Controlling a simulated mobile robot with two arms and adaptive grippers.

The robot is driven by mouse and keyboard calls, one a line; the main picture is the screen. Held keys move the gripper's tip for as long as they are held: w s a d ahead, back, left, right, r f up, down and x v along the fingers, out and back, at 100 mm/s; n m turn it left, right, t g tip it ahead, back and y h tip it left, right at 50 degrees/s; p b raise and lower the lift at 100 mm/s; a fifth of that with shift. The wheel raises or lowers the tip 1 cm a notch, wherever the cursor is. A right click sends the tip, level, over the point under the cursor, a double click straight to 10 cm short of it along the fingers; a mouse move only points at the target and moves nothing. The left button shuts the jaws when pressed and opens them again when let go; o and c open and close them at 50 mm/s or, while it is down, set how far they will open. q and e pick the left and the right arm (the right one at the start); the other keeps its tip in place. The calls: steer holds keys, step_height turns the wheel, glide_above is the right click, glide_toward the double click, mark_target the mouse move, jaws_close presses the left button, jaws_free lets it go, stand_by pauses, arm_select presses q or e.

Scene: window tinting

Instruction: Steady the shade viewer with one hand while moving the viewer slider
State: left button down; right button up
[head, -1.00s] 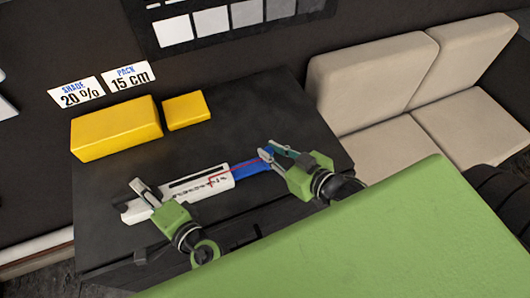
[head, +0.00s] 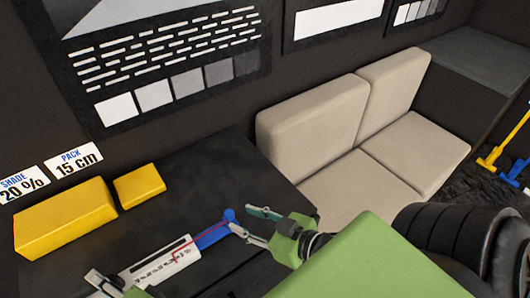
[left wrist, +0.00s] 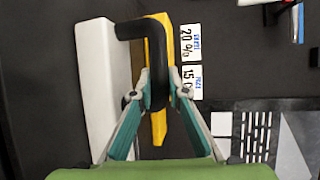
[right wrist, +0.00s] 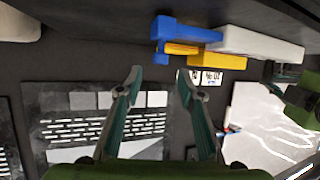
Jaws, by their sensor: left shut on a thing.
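The shade viewer (head: 160,262) is a long white body with a dark slot and scale, lying on the dark table. Its blue slider (head: 213,236) sticks out of the right end, with a blue knob on top and a thin red line toward the scale. My left gripper (head: 104,284) is at the viewer's left end, partly cut off by the frame. In the left wrist view it is shut on the viewer's black handle (left wrist: 157,60), beside the white body (left wrist: 100,80). My right gripper (head: 246,219) is open and empty, just right of the blue knob; the right wrist view shows the slider (right wrist: 185,32) beyond its fingertips.
Two yellow blocks, a large one (head: 65,217) and a small one (head: 139,186), lie behind the viewer. Cards reading "SHADE 20 %" (head: 22,183) and "PACK 15 cm" (head: 74,163) stand behind them. A beige sofa (head: 330,135) is at right. The table behind the slider is clear.

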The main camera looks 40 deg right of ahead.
steer(key=v, duration=0.6)
steer(key=shift+s, duration=0.25)
steer(key=shift+d+r, duration=0.1)
arm_select(q)
steer(key=c, duration=1.4)
jaws_free()
steer(key=shift+s, duration=0.1)
steer(key=shift+v, duration=2.95)
steer(key=shift+r, duration=0.2)
steer(key=shift+r, duration=2.85)
